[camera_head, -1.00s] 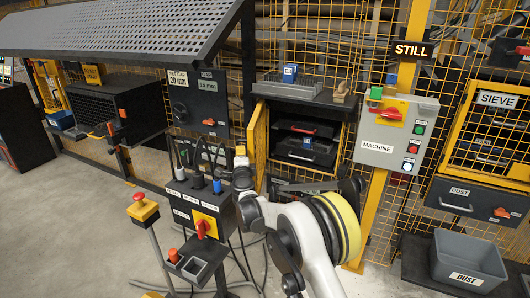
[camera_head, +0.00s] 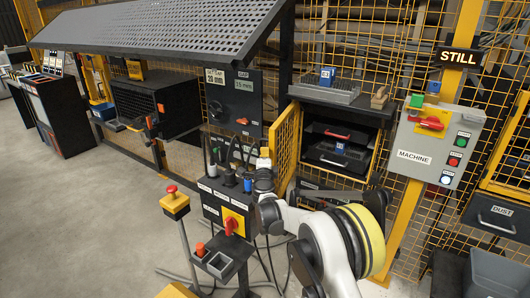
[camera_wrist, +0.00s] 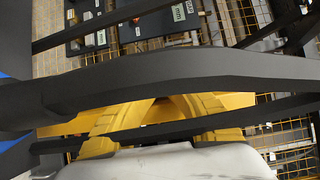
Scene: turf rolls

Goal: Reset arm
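My arm shows in the lower middle of the head view, as a white link with a black and a yellow ring and dark joints reaching up beside the switch box (camera_head: 225,212). My gripper is hard to make out there. In the wrist view, long dark bars, seemingly parts of my gripper (camera_wrist: 160,92), cross close in front of the lens. Yellow and white parts show behind and below them. The fingertips are not clear and no held thing can be made out.
The grey machine panel (camera_head: 432,148) is to the right. A grey bin (camera_head: 498,275) is lower right. Grey floor (camera_head: 90,225) is clear at left.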

